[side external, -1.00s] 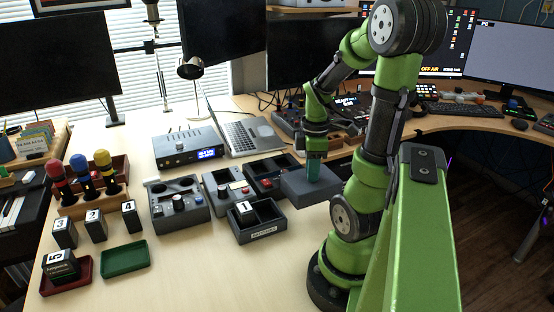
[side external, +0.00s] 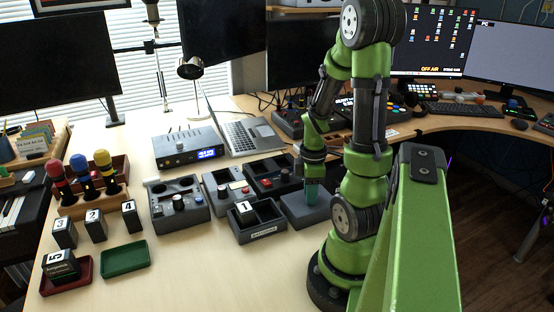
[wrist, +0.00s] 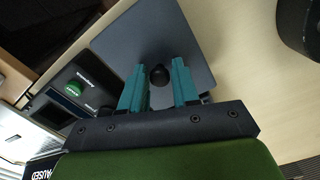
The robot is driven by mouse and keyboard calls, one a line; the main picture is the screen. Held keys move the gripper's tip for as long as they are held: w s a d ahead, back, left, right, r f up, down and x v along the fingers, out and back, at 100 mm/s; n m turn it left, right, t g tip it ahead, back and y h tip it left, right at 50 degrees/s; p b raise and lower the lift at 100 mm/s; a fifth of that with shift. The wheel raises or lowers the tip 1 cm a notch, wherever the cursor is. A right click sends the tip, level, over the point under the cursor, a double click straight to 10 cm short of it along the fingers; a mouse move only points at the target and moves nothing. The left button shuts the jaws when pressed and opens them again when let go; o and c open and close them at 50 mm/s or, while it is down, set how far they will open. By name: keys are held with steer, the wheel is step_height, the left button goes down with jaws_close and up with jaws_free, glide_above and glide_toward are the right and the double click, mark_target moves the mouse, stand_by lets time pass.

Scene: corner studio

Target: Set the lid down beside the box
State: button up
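The lid (side external: 304,212) is a flat dark grey slab lying on the desk, just right of the open dark box (side external: 262,233). The box has two compartments and a white front label; a dark block with a white top (side external: 244,209) sits in it. The wrist view shows the lid (wrist: 115,50) with a round black knob (wrist: 159,75) on it. My gripper (side external: 311,192) is directly above the lid. In the wrist view its teal fingers (wrist: 159,82) stand on either side of the knob, with a narrow gap at each side.
Control boxes (side external: 180,216) stand left of and behind the box. Numbered blocks (side external: 95,225), a green tray (side external: 124,257) and a red tray (side external: 66,276) are at the left. A laptop (side external: 246,136) is behind. The desk in front of the box is clear.

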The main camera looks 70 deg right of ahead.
steer(key=shift+o, duration=1.3)
steer(key=shift+r, duration=0.15)
step_height(320, 180, up, 12)
steer(key=w+a+r+m+t, duration=0.2)
steer(key=w+a+m, duration=0.1)
steer(key=a, duration=0.5)
steer(key=w+a+r+m+t+y, duration=0.1)
steer(key=w+a+r+m+t, duration=0.1)
steer(key=a, duration=0.6)
steer(key=w+a+r+m+t+y, duration=0.1)
steer(key=w+a+r+m+t, duration=0.2)
steer(key=w+a, duration=0.2)
steer(key=a, duration=0.2)
steer(key=shift+a+r+m, duration=0.2)
steer(key=shift+a+m, duration=0.1)
steer(key=shift+a, duration=0.1)
